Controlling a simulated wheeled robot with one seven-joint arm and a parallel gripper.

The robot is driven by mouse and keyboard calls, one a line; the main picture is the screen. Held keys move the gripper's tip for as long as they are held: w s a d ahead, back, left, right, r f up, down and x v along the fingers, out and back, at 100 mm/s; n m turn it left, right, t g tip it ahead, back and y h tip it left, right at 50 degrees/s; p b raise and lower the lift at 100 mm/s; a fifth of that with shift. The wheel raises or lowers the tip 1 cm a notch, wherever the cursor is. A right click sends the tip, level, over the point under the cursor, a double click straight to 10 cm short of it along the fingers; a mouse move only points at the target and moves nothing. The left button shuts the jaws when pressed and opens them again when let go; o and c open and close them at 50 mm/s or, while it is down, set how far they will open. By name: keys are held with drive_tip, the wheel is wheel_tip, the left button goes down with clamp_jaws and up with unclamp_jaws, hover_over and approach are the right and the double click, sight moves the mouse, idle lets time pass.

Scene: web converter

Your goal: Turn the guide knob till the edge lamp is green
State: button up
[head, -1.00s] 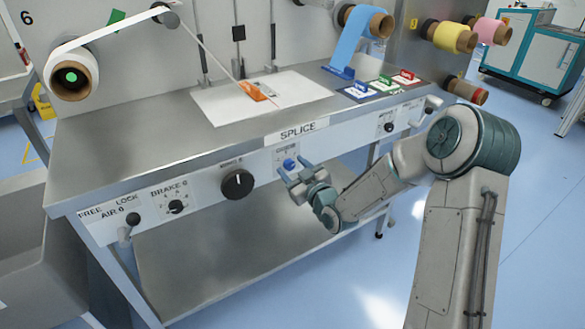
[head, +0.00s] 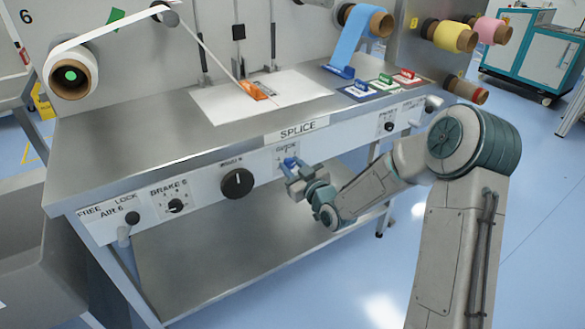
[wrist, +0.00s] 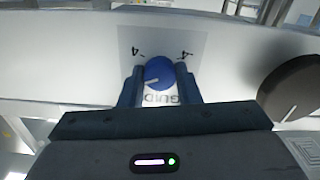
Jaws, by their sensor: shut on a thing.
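The guide knob is a small blue round knob (wrist: 160,73) with a pale pointer line, on a white plate marked GUIDE and "4" at both sides. It also shows in the head view (head: 290,162), partly covered by the fingers. My gripper (wrist: 161,86) has a finger on each side of the knob and is shut on it. In the head view my gripper (head: 291,168) is at the front panel below the SPLICE label. I cannot make out an edge lamp or its colour.
A large black knob (head: 237,183) sits left of the guide knob, and shows close by in the wrist view (wrist: 291,89). The BRAKE 6 knob (head: 176,206) and a lever (head: 132,218) are further left. A splice table (head: 130,150) lies above the panel.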

drive_tip(key=shift+m+b, duration=0.45)
drive_tip(key=shift+m, duration=1.75)
drive_tip(key=o, duration=1)
drive_tip(key=v, duration=1.4)
drive_tip(key=shift+p, duration=0.3)
